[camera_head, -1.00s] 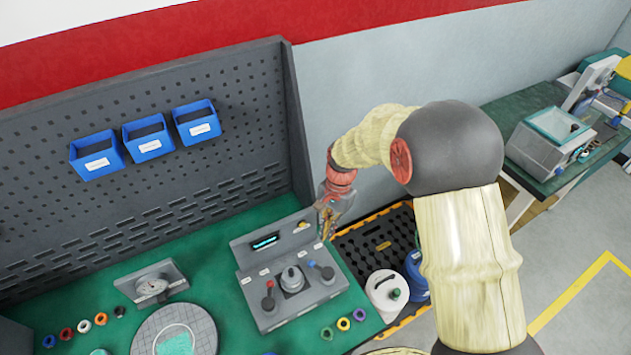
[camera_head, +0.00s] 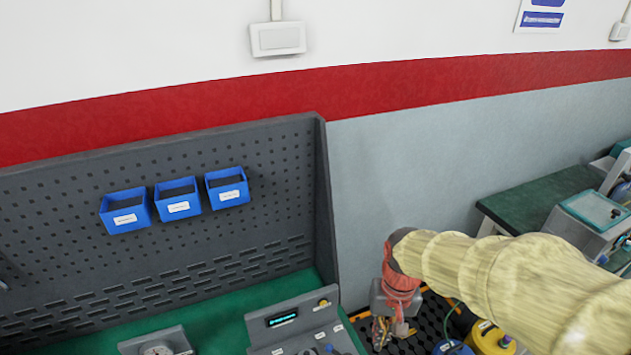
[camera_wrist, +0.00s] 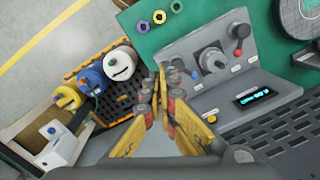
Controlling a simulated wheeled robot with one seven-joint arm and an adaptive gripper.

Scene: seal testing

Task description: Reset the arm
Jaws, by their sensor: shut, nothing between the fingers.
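My arm shows at the right of the head view, in a pale wrinkled cover with a red-wrapped wrist. My gripper (camera_head: 384,334) hangs down from it beside the bench's right end, over the black tray. In the wrist view my gripper (camera_wrist: 161,84) has yellow fingers with grey and red tips, shut and empty. The fingers point toward the gap between the grey test panel (camera_wrist: 208,98) and the black tray (camera_wrist: 121,104). Nothing is held.
The test panel (camera_head: 266,322) stands on the green bench. Several canisters, including a white one (camera_wrist: 119,63), stand on the tray. Blue bins (camera_head: 126,211) hang on the grey pegboard (camera_head: 285,165). A green side table (camera_head: 535,195) with a device is at right. Coloured rings (camera_wrist: 159,17) lie on the bench.

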